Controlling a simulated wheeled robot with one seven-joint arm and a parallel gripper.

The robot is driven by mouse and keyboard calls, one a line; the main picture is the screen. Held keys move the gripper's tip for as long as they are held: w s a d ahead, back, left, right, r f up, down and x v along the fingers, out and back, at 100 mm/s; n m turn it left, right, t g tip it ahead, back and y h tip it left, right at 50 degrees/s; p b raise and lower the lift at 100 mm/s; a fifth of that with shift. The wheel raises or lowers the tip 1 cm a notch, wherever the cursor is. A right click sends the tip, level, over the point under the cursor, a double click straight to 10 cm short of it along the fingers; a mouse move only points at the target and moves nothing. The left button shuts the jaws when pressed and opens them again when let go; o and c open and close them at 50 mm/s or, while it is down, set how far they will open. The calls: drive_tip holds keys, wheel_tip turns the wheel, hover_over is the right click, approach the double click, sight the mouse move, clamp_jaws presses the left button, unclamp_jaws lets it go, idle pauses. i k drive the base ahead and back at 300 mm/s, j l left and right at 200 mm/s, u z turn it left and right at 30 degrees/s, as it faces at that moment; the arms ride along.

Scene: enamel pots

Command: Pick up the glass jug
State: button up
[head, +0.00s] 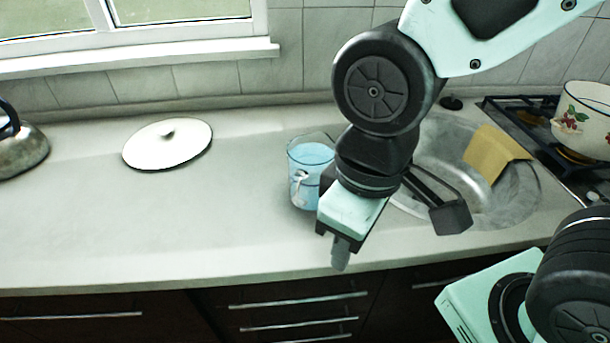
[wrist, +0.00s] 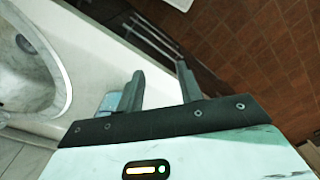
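The glass jug (head: 309,160) stands upright on the counter, left of the sink, with light blue contents. My wrist and gripper hide part of its right side. My gripper (head: 340,252) points down in front and to the right of the jug, near the counter's front edge. In the wrist view my gripper (wrist: 160,80) has its two fingers apart with nothing between them. A small bluish patch left of the left finger in that view looks like part of the jug (wrist: 110,102).
A white lid (head: 168,146) lies on the counter to the left, and a kettle (head: 22,150) stands at the far left. The sink (head: 490,208) with a yellow cloth (head: 496,155) is at right. A floral pot (head: 585,120) sits on the stove.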

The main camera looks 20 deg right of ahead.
sight(308, 155)
drive_tip(key=k+j+u, duration=0.2)
drive_tip(key=j, duration=0.2)
drive_tip(key=j+u, duration=0.25)
drive_tip(key=j, duration=0.15)
drive_tip(key=k+j+u, duration=0.2)
drive_tip(key=j, duration=0.25)
drive_tip(key=i, duration=0.1)
